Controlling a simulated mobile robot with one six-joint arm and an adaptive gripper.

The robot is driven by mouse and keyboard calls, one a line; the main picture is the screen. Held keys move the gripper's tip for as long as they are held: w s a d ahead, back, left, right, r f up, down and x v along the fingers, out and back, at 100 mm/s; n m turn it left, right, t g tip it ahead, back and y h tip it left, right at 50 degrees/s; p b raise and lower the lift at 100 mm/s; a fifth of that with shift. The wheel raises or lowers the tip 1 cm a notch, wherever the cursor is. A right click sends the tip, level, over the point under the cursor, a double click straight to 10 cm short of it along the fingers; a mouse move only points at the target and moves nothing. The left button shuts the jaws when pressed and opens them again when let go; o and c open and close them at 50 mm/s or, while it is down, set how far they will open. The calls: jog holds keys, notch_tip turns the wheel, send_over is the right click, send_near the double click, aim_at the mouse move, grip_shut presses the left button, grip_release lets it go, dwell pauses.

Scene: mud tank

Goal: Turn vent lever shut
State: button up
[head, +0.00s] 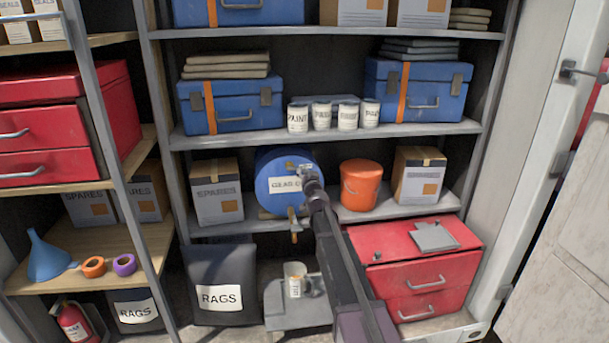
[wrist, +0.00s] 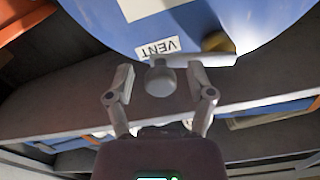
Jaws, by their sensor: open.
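A blue drum (head: 272,170) lies on the middle shelf with a white label partly hidden by my arm. In the wrist view the drum's end (wrist: 205,25) fills the top, with a VENT label (wrist: 156,48) upside down. Just below that label is a pale lever (wrist: 215,60) lying nearly level across the picture, with a round grey knob (wrist: 160,80) at its left end. My gripper (wrist: 160,82) is open, with one finger on each side of the knob. I cannot tell whether the fingers touch it. In the head view my gripper (head: 308,172) is at the drum's upper right and hides the lever.
An orange bucket (head: 361,185) stands right of the drum and a SPARES box (head: 217,191) left of it. Brass fittings (head: 294,222) show at the drum's lower front. A red drawer chest (head: 422,262) is lower right.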

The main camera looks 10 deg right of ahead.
grip_shut()
jog(key=shift+d+r+n+p, duration=0.1)
jog(key=shift+r+n+p, duration=0.65)
jog(key=shift+n, duration=0.35)
jog(key=shift+r+n, duration=0.15)
jog(key=shift+n, duration=0.45)
grip_release()
